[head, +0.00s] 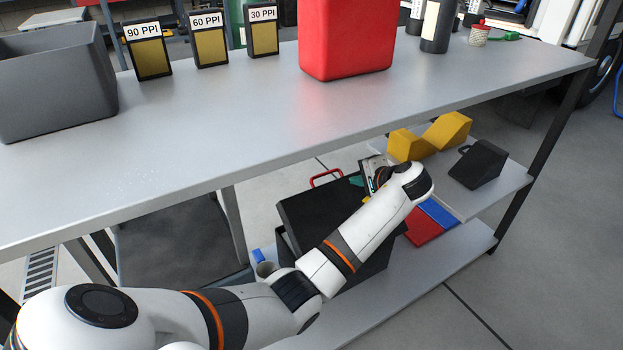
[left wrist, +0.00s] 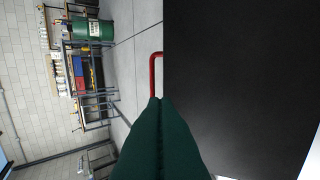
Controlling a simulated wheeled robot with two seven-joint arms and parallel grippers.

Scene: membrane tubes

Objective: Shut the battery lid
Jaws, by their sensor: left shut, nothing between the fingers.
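A black box (head: 374,268) stands on the lower shelf, largely behind my left arm. A black lid-like panel (head: 308,214) is tilted above its left part; its hinge and how far it stands open are hidden. A red handle (head: 326,177) shows at the panel's far edge. My left gripper (head: 361,186) is by the panel's far right side, its fingers mostly hidden by my wrist. In the left wrist view the green fingers (left wrist: 160,102) are shut and empty, with the red handle (left wrist: 155,72) just beyond and the black panel (left wrist: 240,80) filling the right. I cannot tell whether they touch.
The worktop (head: 240,130) overhangs the shelf. It carries a grey bin (head: 55,85), a red container (head: 345,40) and several labelled filters. Yellow wedges (head: 425,137), a black wedge (head: 478,164) and red (head: 424,229) and blue (head: 438,212) pieces sit right of the gripper.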

